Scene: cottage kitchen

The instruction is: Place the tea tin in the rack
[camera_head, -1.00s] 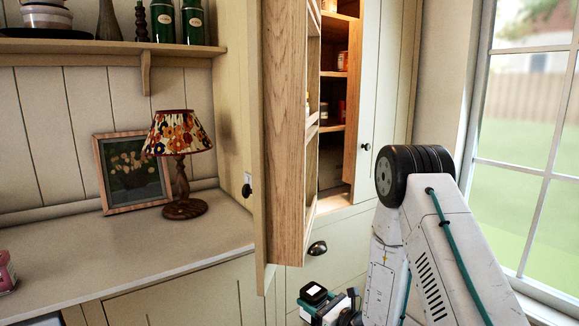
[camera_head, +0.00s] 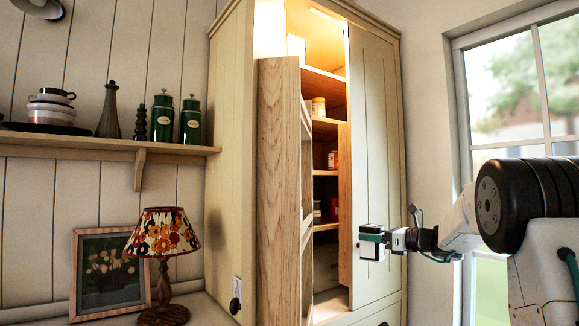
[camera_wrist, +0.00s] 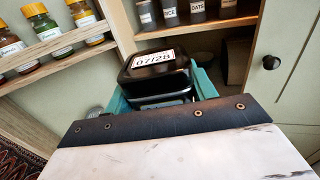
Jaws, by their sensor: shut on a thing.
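A black lidded tin (camera_wrist: 155,72) with a white label reading "07/28" sits between the teal fingers of my gripper (camera_wrist: 160,88); no tea marking is readable. In the head view my gripper (camera_head: 372,240) is in front of the closed right cupboard door, and the tin shows small and unclear there. The rack is on the inner side of the open wooden door (camera_head: 279,190), seen edge-on, left of my gripper. In the wrist view the rack (camera_wrist: 62,45) is at upper left, with several jars on its shelves. The tin is apart from it.
The cupboard's inner shelves (camera_head: 325,173) hold tins and jars; labelled dark canisters (camera_wrist: 198,10) show in the wrist view. The right door (camera_head: 375,150) is closed beside the opening. A lamp (camera_head: 163,235), a picture frame (camera_head: 110,275) and green canisters (camera_head: 191,120) are at left.

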